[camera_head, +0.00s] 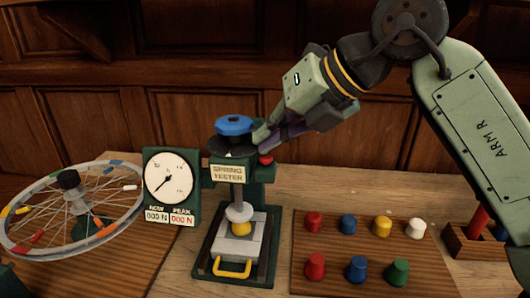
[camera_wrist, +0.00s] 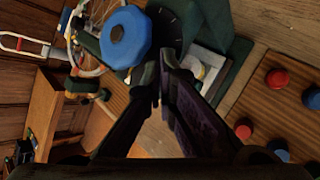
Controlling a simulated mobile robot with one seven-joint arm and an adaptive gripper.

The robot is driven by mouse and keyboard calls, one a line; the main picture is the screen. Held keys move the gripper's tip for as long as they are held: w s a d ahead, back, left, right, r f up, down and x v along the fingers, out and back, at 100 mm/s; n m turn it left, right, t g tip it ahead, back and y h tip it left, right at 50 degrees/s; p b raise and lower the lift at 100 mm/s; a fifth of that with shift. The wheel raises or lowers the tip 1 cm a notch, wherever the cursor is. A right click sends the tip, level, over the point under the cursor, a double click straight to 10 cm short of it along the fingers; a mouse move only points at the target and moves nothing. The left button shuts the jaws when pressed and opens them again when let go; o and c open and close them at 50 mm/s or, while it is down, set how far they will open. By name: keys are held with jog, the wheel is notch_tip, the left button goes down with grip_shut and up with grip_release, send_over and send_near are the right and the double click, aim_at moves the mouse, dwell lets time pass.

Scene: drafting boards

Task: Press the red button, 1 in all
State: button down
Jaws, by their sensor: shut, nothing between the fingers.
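The red button (camera_head: 266,159) is a small red cap on the right side of the dark green spring tester's head (camera_head: 228,172). I cannot make it out in the wrist view, where my fingers cover that area. My gripper (camera_head: 258,138) is shut and empty, reaching down-left from the upper right. Its fingertips are just above the button, beside the tester's blue knob (camera_head: 234,125); I cannot tell whether they touch anything. In the wrist view, the fingertips (camera_wrist: 165,68) meet next to the blue knob (camera_wrist: 126,37).
A dial gauge (camera_head: 170,183) with zero readings stands left of the tester. A spoked wheel (camera_head: 72,205) lies farther left. A board (camera_head: 365,270) with several coloured pegs lies at right. A wooden block (camera_head: 472,243) with a red handle is at far right.

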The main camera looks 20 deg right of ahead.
aim_at(268, 155)
jog(key=shift+d+r, duration=0.1)
jog(key=shift+r+p, duration=1.75)
jog(key=shift+r, duration=0.8)
jog(key=shift+f, duration=0.1)
